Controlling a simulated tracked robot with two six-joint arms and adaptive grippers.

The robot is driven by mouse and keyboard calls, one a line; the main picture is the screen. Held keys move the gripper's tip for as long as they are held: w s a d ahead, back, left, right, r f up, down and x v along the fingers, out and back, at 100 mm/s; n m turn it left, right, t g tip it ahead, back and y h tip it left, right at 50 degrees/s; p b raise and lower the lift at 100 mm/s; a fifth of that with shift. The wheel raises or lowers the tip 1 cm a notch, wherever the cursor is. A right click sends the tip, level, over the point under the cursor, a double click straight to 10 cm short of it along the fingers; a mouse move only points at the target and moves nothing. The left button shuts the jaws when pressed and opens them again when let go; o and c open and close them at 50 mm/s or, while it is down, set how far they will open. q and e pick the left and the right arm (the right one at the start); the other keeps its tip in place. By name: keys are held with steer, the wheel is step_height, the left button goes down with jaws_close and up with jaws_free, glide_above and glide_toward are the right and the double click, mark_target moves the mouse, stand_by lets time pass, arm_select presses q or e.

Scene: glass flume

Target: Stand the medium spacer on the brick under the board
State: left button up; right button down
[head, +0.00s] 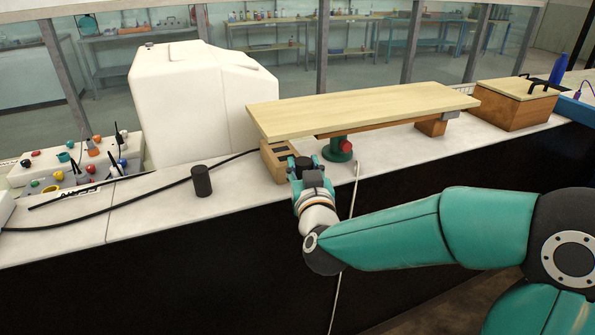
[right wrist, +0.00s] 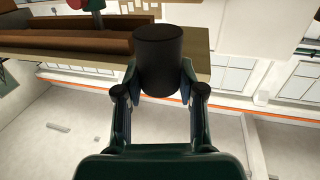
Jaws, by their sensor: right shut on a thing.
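My right gripper (head: 305,172) is shut on a dark cylindrical spacer (head: 303,163), just in front of the right end of the brick under the board's left end. The spacer (right wrist: 160,60) fills the space between the fingers in the right wrist view. The brick (head: 270,165) is orange-brown with dark patches on top. The pale wooden board (head: 365,107) lies above it, with a gap between. Whether the held spacer touches the brick, I cannot tell. Another dark cylinder (head: 201,181) stands upright on the counter to the left. My left gripper is not in view.
A green jack with a red knob (head: 338,150) stands under the board, close right of my gripper. A wooden block (head: 431,127) is under the board's right end. A white container (head: 200,100), black cable (head: 125,205) and wooden box (head: 515,105) are nearby. The counter's front edge is close.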

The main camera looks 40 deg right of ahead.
steer(key=shift+w+d, duration=0.35)
steer(key=shift+w, duration=0.2)
steer(key=shift+w+a+p+x, duration=0.2)
steer(key=shift+a+p+x, duration=0.15)
steer(key=shift+x, duration=1.3)
steer(key=shift+w+a+p+x, duration=0.2)
steer(key=shift+a+x, duration=0.15)
steer(key=shift+x, duration=1.3)
steer(key=shift+w+a+p+x, duration=0.15)
steer(key=shift+a+p+x, duration=0.2)
steer(key=shift+x, duration=1.3)
steer(key=shift+w, duration=0.1)
steer(key=shift+f+b, duration=0.3)
steer(key=shift+b, duration=0.15)
steer(key=c, duration=0.6)
jaws_free()
steer(key=shift+a, duration=0.1)
